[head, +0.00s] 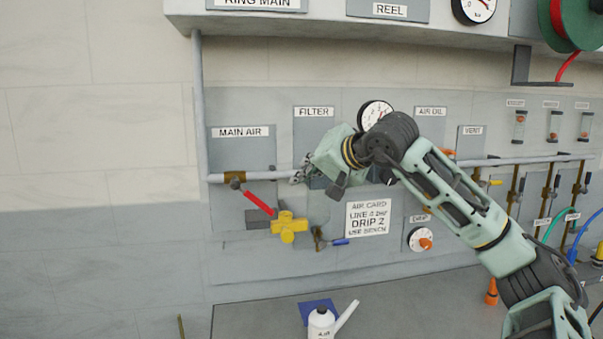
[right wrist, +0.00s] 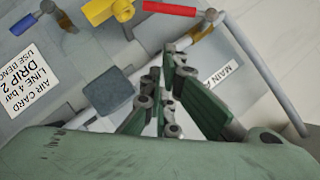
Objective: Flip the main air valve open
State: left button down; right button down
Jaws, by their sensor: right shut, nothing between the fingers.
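The main air valve is a brass body (head: 234,177) on the horizontal grey pipe, below the MAIN AIR label (head: 240,132). Its red lever (head: 258,203) slants down to the right, across the pipe's line. The red lever also shows at the top edge of the right wrist view (right wrist: 170,8). My right gripper (head: 298,176) is shut and empty, near the pipe to the right of the valve and apart from the lever. Its fingers also show in the right wrist view (right wrist: 168,85). My left gripper is not in view.
A yellow fitting (head: 287,227) sits just below the lever's end, with a blue-handled valve (head: 340,242) to its right. The air card (head: 367,217) and a drip knob (head: 420,239) are further right. A white bottle (head: 321,322) stands on the bench. The wall left of the valve is clear.

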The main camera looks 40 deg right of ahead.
aim_at(254, 199)
jog(key=p+x, duration=0.2)
jog(key=x, duration=0.5)
jog(key=shift+w+f, duration=0.1)
jog(key=shift+w, duration=0.25)
jog(key=shift+w+a+f+p, duration=0.25)
jog(key=shift+w+a+f, duration=0.05)
jog(key=shift+f, duration=0.2)
jog(key=shift+w+a+f+p, duration=0.2)
jog(key=shift+w+a+f, duration=0.1)
jog(key=shift+f, duration=0.2)
jog(key=shift+w+a+f, duration=0.25)
jog(key=shift+a+f, duration=0.1)
jog(key=shift+f, duration=0.15)
jog(key=shift+w+f, duration=0.1)
